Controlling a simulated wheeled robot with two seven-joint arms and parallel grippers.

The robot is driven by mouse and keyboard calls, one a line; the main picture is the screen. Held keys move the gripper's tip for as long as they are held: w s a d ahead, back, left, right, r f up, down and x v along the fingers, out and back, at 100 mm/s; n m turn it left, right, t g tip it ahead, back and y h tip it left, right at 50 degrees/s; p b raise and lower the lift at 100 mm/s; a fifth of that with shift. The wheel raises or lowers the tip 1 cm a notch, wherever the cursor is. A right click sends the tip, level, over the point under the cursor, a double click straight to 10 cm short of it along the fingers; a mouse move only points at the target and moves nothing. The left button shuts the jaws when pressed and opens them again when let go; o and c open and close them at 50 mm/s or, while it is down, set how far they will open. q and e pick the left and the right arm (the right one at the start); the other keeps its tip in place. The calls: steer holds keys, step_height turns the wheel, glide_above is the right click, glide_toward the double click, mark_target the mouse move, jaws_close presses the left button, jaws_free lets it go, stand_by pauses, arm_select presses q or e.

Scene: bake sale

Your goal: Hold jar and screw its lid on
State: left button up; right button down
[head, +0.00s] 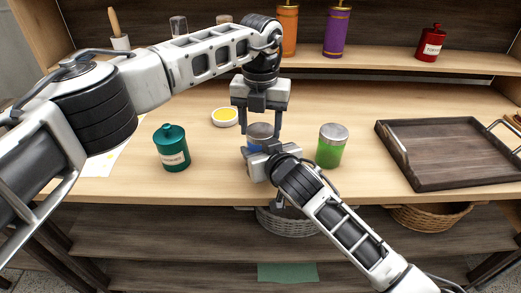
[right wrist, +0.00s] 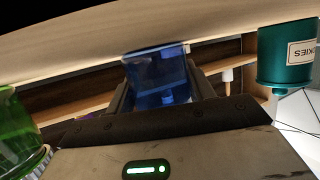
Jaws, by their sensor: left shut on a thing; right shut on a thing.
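A blue jar (head: 254,142) stands near the table's middle, partly hidden by my right gripper (head: 259,150). In the right wrist view the translucent blue jar (right wrist: 156,72) sits between the fingers, which are shut on it. A silver-grey lid (head: 260,130) is at the top of the jar, in line with it. My left gripper (head: 263,134) comes straight down from above, its two fingers shut on the lid's sides. Whether the lid is fully seated on the rim cannot be told.
A green jar with a silver lid (head: 331,146) stands close on the right. A teal cookie canister (head: 172,148) is on the left, a small yellow-filled dish (head: 224,117) behind. A dark tray (head: 449,180) lies at the right. A raised back shelf (head: 370,64) holds bottles.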

arm_select(q)
steer(key=m, duration=0.3)
steer(key=shift+m, duration=0.4)
steer(key=o, duration=1.1)
steer(key=shift+d, duration=0.1)
steer(key=shift+r, duration=0.15)
step_height(320, 180, up, 4)
steer(key=shift+r, duration=0.15)
steer(key=shift+c, duration=0.5)
